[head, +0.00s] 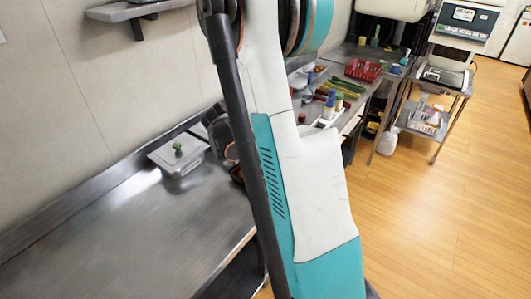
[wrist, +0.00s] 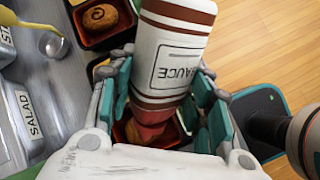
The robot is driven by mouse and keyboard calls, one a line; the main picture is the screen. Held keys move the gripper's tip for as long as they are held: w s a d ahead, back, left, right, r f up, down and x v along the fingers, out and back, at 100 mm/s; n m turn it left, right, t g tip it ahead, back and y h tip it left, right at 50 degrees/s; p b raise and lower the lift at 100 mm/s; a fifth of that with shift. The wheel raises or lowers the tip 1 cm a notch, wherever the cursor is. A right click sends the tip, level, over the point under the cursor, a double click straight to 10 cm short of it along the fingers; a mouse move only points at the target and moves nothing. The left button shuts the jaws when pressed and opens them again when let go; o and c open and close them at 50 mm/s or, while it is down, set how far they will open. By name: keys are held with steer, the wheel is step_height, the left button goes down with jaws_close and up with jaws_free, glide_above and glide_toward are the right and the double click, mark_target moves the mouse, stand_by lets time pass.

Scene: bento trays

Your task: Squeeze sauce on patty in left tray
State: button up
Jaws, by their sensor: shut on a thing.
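In the wrist view my gripper (wrist: 163,108) is shut on a white and dark red sauce bottle (wrist: 178,45), labelled SAUCE. The bottle is turned nozzle down. Its red nozzle end is above a brown patty (wrist: 186,138) in a red and black tray, which the bottle and gripper mostly hide. I cannot tell whether sauce is coming out. A second red and black tray (wrist: 76,22) at the top left holds a patty (wrist: 99,16) with a dark swirl on it.
In the wrist view a container labelled SALAD (wrist: 30,115) and a ladle (wrist: 52,45) are at the left. In the head view a metal counter (head: 120,235) has free room at the front left. A lidded steel container (head: 178,158) stands near the wall.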

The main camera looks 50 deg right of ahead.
steer(key=shift+w+d, duration=0.1)
steer(key=shift+w+d, duration=0.45)
steer(key=shift+w, duration=0.1)
stand_by(0.3)
steer(key=o, duration=0.4)
steer(key=shift+r, duration=0.1)
steer(key=shift+r+p, duration=2.15)
steer(key=shift+r, duration=1.35)
